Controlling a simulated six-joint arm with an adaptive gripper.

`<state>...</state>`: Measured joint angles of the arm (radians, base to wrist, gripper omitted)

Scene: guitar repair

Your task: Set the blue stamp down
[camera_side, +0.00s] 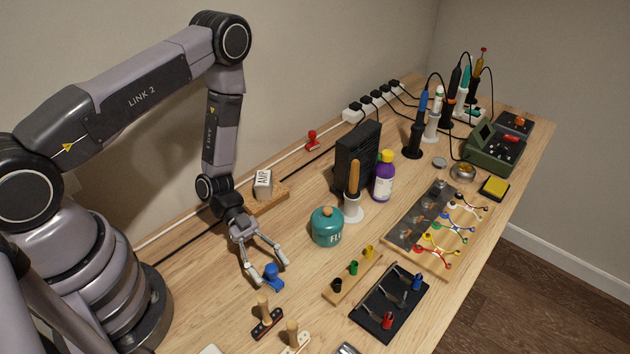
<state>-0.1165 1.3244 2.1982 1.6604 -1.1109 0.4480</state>
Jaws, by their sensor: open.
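The blue stamp (272,276) stands on the wooden table, toward the near left part of the work area. My gripper (264,271) is just above and around it, with its two fingers spread apart. One fingertip is at the left of the stamp and the other is behind its upper right. The stamp looks upright, with its base on the table. I cannot tell whether a fingertip touches it.
Wooden-handled stamps (267,315) stand in front of it. A teal flux pot (327,226) is to the right. A wooden rack (352,277) and a black tray (391,302) lie at the lower right. A wooden block with an AMP piece (263,184) sits behind.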

